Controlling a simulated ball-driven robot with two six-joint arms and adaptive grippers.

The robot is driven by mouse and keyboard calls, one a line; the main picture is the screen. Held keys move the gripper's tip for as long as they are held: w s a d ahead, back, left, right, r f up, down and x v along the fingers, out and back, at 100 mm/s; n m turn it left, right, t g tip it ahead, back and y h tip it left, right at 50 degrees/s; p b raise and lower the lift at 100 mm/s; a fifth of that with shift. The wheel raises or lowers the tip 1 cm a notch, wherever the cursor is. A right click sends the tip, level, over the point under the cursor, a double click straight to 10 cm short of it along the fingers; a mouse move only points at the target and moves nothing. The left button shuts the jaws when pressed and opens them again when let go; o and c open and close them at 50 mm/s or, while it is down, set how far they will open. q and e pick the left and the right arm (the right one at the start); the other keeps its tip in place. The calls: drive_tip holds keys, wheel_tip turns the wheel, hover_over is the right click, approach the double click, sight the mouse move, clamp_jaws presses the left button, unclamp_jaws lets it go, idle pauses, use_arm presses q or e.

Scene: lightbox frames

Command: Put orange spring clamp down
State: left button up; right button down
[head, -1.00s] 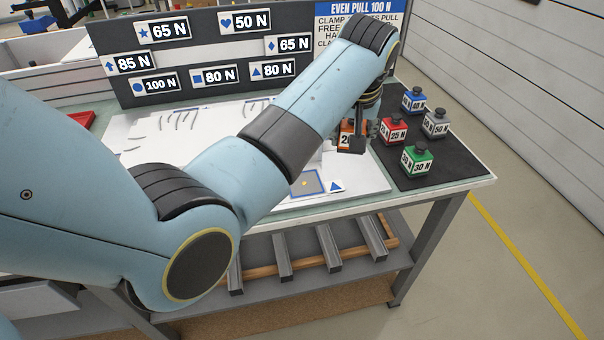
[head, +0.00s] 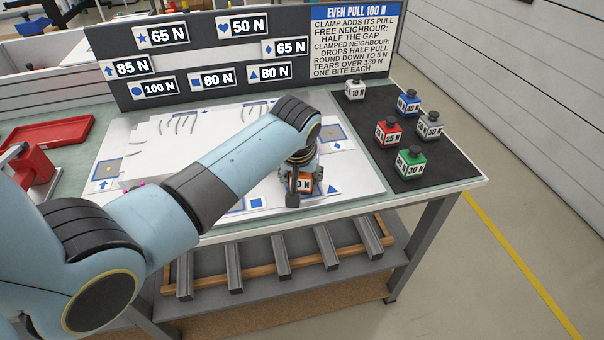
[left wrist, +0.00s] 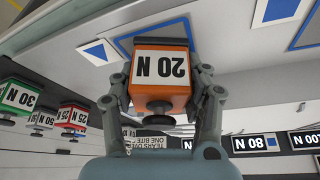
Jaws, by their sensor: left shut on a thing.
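The orange spring clamp, a block labelled 20 N (left wrist: 161,66), sits between the two fingers of my left gripper (left wrist: 163,84) in the left wrist view. In the head view the orange clamp (head: 304,185) is partly hidden by my left gripper (head: 301,179). The gripper is shut on it, over the front right part of the white board (head: 268,191). A blue triangle mark (head: 333,189) shows just right of the clamp. I cannot tell whether the clamp touches the board. My right gripper is not in view.
A black mat at right (head: 437,164) holds red (head: 388,132), blue (head: 408,102), grey (head: 429,125), green (head: 410,163) and white (head: 355,90) blocks. A dark panel with force labels (head: 225,60) stands behind. A red tray (head: 45,132) lies at left.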

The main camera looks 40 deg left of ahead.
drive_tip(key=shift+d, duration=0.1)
use_arm(q)
drive_tip(key=shift+f, duration=0.1)
drive_tip(key=o, duration=1.1)
drive_tip(key=shift+o, duration=1.4)
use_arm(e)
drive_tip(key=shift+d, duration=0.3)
use_arm(q)
drive_tip(key=shift+r, duration=0.2)
drive_tip(key=v, duration=1.2)
drive_tip(key=shift+p, duration=0.3)
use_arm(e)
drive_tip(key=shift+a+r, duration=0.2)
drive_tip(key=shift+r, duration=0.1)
